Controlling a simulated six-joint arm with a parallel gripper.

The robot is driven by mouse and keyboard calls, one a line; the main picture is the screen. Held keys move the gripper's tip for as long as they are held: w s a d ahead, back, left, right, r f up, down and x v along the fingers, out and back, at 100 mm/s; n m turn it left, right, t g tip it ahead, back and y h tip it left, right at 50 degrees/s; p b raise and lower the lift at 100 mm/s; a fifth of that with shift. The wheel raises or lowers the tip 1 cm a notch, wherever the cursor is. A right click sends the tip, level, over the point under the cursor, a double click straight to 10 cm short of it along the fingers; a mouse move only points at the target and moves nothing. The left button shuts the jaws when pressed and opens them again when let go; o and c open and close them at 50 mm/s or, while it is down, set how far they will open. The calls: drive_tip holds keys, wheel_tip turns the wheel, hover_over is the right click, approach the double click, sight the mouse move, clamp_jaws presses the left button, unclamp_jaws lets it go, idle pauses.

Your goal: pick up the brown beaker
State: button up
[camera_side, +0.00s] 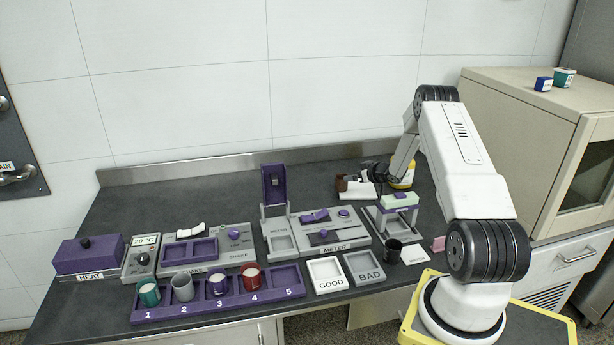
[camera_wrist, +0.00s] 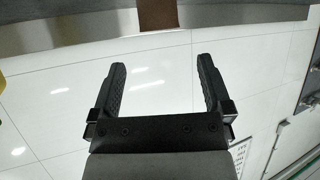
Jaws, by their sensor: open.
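The brown beaker (camera_side: 341,183) stands towards the back of the dark bench in the side view, just left of my gripper (camera_side: 369,172). In the wrist view a brown patch, likely the beaker (camera_wrist: 158,14), shows at the top edge, mostly cut off. My gripper (camera_wrist: 160,66) is open there, with nothing between its two black fingers. The brown patch lies beyond the fingertips, roughly centred between them. In the side view the fingers are small and dark, and whether they touch the beaker cannot be told.
A white item (camera_side: 358,190) lies beside the beaker. A yellow-and-white container (camera_side: 402,178) stands behind my wrist. A black cup (camera_side: 393,251) stands farther forward. The back left of the bench (camera_side: 190,200) is clear.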

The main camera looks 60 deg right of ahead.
sight(338, 176)
drive_tip(key=shift+f, duration=0.15)
drive_tip(key=shift+x, duration=1.25)
drive_tip(key=shift+w, duration=0.15)
drive_tip(key=shift+x, duration=2.5)
drive_tip(key=c, duration=1.3)
drive_tip(key=shift+r, duration=0.2)
drive_tip(key=shift+r, duration=4.85)
